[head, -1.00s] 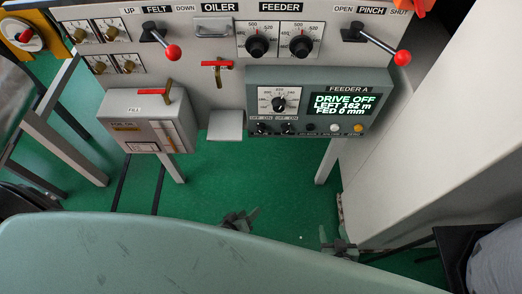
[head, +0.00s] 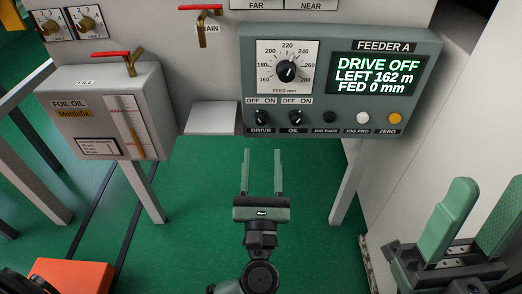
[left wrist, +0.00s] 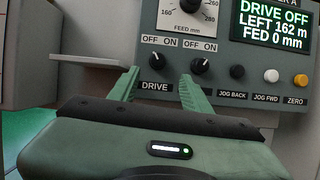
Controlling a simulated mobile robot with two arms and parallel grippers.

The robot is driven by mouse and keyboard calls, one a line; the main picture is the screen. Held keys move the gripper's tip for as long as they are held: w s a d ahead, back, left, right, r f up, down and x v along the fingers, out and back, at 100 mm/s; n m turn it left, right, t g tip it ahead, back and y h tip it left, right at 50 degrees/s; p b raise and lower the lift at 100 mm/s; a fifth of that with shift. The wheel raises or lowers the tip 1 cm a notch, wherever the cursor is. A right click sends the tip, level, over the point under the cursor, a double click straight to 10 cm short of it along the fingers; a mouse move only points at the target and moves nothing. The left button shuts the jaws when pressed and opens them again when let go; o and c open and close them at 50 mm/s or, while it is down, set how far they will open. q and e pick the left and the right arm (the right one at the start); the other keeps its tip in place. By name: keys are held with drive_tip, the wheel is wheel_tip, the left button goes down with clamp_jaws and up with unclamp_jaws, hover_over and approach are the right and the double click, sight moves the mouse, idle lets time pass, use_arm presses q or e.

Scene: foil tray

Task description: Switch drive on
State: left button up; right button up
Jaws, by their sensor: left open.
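The DRIVE switch (head: 262,118) is a small black knob at the lower left of the feeder panel (head: 425,75). Its pointer leans up-left, toward OFF, in the left wrist view (left wrist: 157,68). The display (head: 365,75) reads DRIVE OFF, LEFT 162 m, FED 0 mm. My left gripper (head: 262,155) is open and empty, its fingers pointing at the panel from below the knob, apart from it. In the left wrist view its fingertips (left wrist: 159,76) straddle the DRIVE label. My right gripper (head: 488,186) is open and empty at the lower right.
The OIL knob (head: 295,118) sits just right of DRIVE, followed by the JOG BACK (head: 331,117), JOG FWD (head: 362,118) and ZERO (head: 394,118) buttons. A foil oil box (head: 80,92) stands left. A small shelf (head: 212,118) juts out beside the panel.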

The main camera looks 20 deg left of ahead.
sight(261, 124)
use_arm(q)
drive_tip(key=shift+n, duration=0.4)
drive_tip(key=x, duration=0.7)
drive_tip(key=shift+w+a+r, duration=0.15)
drive_tip(key=shift+w+a, duration=0.1)
drive_tip(key=shift+w, duration=0.05)
clamp_jaws()
